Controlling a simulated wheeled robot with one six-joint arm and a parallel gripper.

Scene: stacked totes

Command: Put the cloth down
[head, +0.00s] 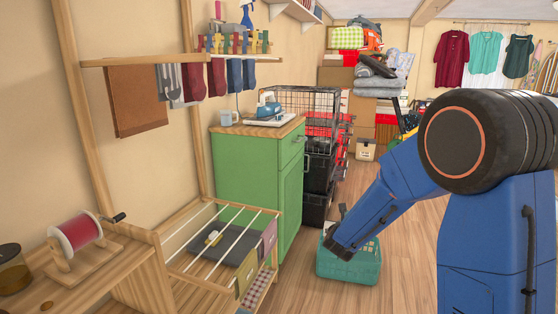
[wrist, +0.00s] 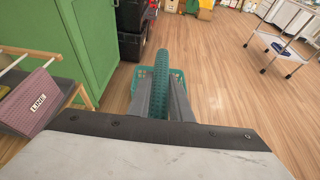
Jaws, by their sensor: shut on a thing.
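My gripper (head: 338,247) is low over a teal basket (head: 350,272). In the wrist view its two fingers (wrist: 165,108) are shut on a narrow, ridged grey-teal thing, which looks like the cloth (wrist: 161,72) seen edge-on. The cloth stands up between the fingers, with the basket (wrist: 178,82) behind and below it. In the head view my gripper hides most of the cloth and part of the basket. I cannot tell whether the cloth touches the basket.
A wooden drying rack (head: 190,272) with hanging cloths stands at the left, a dark grey folded item (head: 222,255) under its bars. A green cabinet (head: 255,185) and stacked black crates (head: 318,188) stand behind. Wooden floor (head: 400,285) is clear right of the basket.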

